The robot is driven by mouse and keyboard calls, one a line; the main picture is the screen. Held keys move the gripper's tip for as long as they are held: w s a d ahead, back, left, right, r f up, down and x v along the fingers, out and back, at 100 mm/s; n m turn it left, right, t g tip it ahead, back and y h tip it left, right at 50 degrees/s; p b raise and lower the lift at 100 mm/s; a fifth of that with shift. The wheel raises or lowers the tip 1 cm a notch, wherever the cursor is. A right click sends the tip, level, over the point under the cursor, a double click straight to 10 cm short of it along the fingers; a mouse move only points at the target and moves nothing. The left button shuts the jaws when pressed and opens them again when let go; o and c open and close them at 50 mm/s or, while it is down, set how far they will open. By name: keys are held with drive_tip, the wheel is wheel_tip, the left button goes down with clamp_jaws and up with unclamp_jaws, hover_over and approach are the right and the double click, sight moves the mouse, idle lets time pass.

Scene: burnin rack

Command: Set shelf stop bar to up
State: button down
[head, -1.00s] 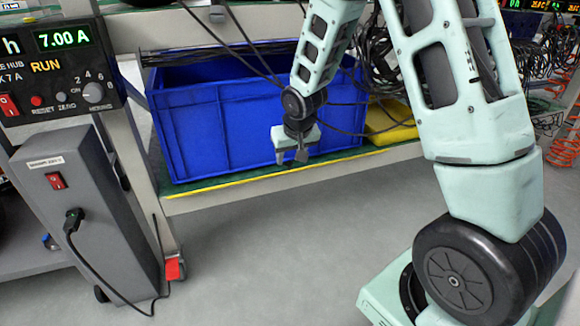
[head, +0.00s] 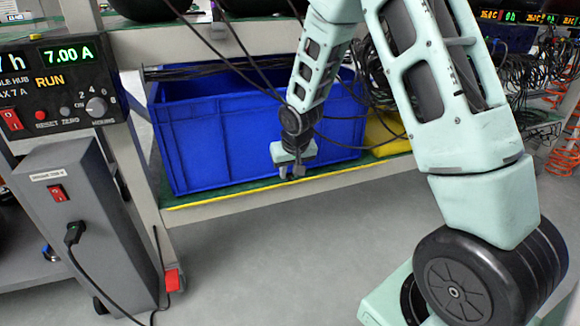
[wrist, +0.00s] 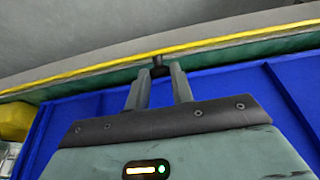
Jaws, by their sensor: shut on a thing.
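The shelf's front edge carries a long yellow bar (head: 230,199), which also runs across the wrist view (wrist: 230,40). I cannot tell whether this yellow bar is the stop bar itself or only edging. A small dark knob (wrist: 158,61) stands at this edge, between my fingertips. My gripper (wrist: 160,70) is shut on the dark knob, its two grey fingers on either side. In the head view my gripper (head: 294,172) points down at the shelf's front edge, before the blue crate. The knob is too small to make out there.
A blue crate (head: 215,145) fills the shelf behind my gripper. A yellow object (head: 385,135) lies right of it. Black cables (head: 235,60) hang across the crate. A grey cabinet (head: 85,215) stands at left under a control panel (head: 60,85). The floor in front is clear.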

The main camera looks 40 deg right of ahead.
drive_tip(key=shift+w+d+r+g+p, duration=0.25)
drive_tip(key=shift+r+p, duration=0.2)
drive_tip(key=shift+p, duration=0.75)
drive_tip(key=shift+a+p, duration=0.1)
drive_tip(key=shift+p, duration=0.3)
drive_tip(key=shift+w+f+g+p, duration=0.1)
drive_tip(key=shift+f+g+p, duration=0.15)
drive_tip(key=shift+f+p, duration=0.05)
drive_tip(key=c, duration=1.2)
unclamp_jaws()
drive_tip(key=p+v, duration=0.7)
drive_tip(key=v, duration=1)
drive_tip(key=shift+d+r, duration=0.2)
drive_tip(key=shift+d, duration=0.05)
drive_tip(key=shift+c, duration=0.2)
